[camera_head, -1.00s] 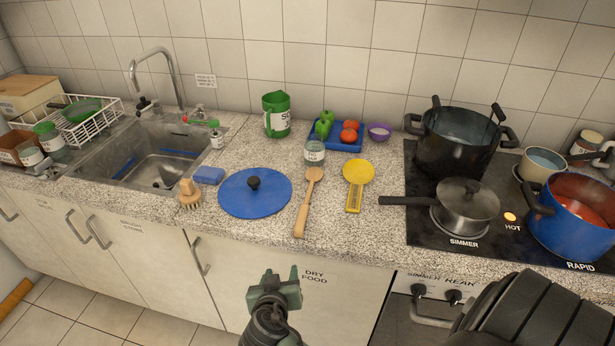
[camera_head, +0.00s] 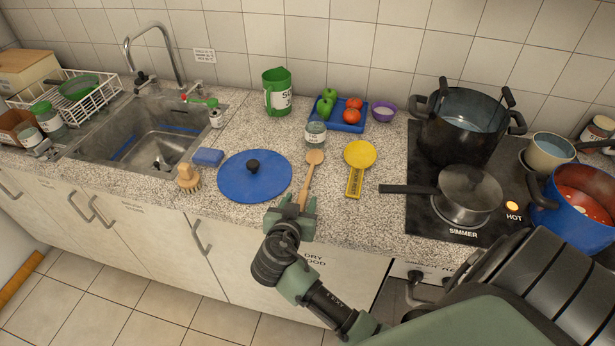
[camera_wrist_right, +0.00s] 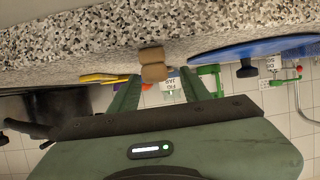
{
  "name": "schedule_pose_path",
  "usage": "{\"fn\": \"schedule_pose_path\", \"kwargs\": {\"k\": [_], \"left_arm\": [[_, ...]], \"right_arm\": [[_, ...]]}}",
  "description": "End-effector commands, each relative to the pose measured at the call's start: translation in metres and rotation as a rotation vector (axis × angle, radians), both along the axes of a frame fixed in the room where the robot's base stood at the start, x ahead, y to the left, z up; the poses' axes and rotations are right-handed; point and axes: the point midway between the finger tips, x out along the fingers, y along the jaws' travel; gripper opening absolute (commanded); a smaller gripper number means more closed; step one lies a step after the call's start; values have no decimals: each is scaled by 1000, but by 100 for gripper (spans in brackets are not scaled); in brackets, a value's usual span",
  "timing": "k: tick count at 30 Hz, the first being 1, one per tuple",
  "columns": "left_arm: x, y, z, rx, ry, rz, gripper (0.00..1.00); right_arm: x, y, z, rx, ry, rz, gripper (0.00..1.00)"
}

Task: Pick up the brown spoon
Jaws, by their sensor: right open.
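The brown wooden spoon (camera_head: 308,180) lies on the speckled counter between the blue lid and the yellow slotted spoon. Its bowl points to the wall and its handle to the front edge. My right gripper (camera_head: 291,207) is open and empty at the handle's near end, which its fingers partly hide. In the right wrist view the handle's end (camera_wrist_right: 152,64) shows between and just beyond the two open fingertips (camera_wrist_right: 160,75). I cannot tell from the views whether the fingers touch it. My left gripper is out of view.
The blue lid (camera_head: 254,176) lies left of the spoon, the yellow slotted spoon (camera_head: 358,158) right. A glass jar (camera_head: 316,136) stands just behind the spoon's bowl. A saucepan (camera_head: 468,196) and other pots are on the stove at right. The counter's front edge is close below my gripper.

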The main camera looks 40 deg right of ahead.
Motion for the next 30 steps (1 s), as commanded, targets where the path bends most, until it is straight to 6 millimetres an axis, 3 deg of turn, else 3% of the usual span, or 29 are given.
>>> {"fn": "schedule_pose_path", "kwargs": {"k": [4, 12, 17, 18, 30], "left_arm": [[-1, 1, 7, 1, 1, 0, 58], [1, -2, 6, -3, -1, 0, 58], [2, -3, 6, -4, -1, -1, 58], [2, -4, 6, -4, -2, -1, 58], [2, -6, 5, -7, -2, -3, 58]], "right_arm": [[10, -12, -5, -1, -1, 0, 47], [12, -13, -8, 2, 0, 1, 47], [12, -13, -8, 2, 0, 1, 3], [12, -13, -8, 2, 0, 1, 0], [12, -13, -3, 3, -2, 0, 0]]}}
